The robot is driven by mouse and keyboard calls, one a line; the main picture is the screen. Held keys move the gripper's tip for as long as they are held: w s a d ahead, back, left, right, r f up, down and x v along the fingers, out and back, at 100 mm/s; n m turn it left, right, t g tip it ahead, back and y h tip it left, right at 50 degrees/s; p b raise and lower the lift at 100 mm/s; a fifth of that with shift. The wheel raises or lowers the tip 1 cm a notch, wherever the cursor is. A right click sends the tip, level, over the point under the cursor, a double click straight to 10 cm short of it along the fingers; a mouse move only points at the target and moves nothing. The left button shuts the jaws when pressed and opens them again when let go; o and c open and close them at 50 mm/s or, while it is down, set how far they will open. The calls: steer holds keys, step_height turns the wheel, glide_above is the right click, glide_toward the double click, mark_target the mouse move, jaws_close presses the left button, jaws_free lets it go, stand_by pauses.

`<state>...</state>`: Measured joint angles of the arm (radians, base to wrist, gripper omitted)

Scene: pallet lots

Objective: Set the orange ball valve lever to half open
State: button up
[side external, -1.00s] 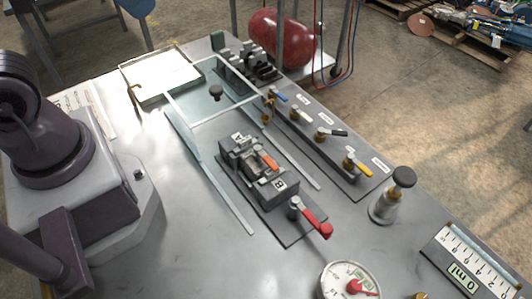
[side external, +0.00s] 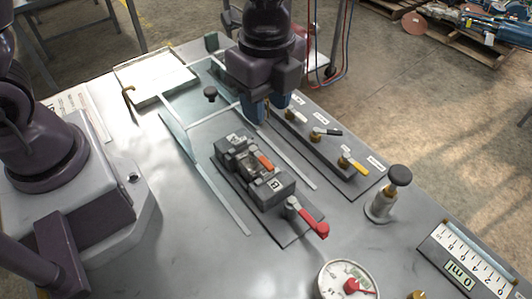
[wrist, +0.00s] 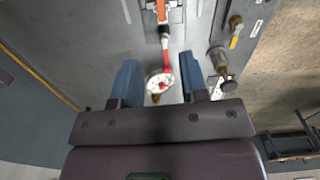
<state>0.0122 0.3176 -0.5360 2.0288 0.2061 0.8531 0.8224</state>
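The orange lever (side external: 265,162) sits on a dark grey block (side external: 280,189) with white labels A and B, mid-table in the side view. It points roughly along the block's long axis. In the wrist view the orange lever (wrist: 161,9) shows at the top edge. My gripper (side external: 268,112) is above the table, behind the block in the side view. Its two blue fingers are apart, and nothing shows between them in the wrist view (wrist: 160,88) but a gauge below. The gripper is not touching the orange lever.
A red lever (side external: 312,221) is at the block's front end. White, black and yellow (side external: 353,166) levers line a rail to the right. A black-knobbed plunger (side external: 381,208), gauge (side external: 334,272) and scale (side external: 470,255) stand nearer. A flat clear panel is left of the block.

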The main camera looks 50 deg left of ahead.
mark_target(266, 162)
steer(key=shift+m, duration=0.5)
step_height(266, 162, down, 13)
steer(key=shift+a+r, duration=0.1)
jaws_close()
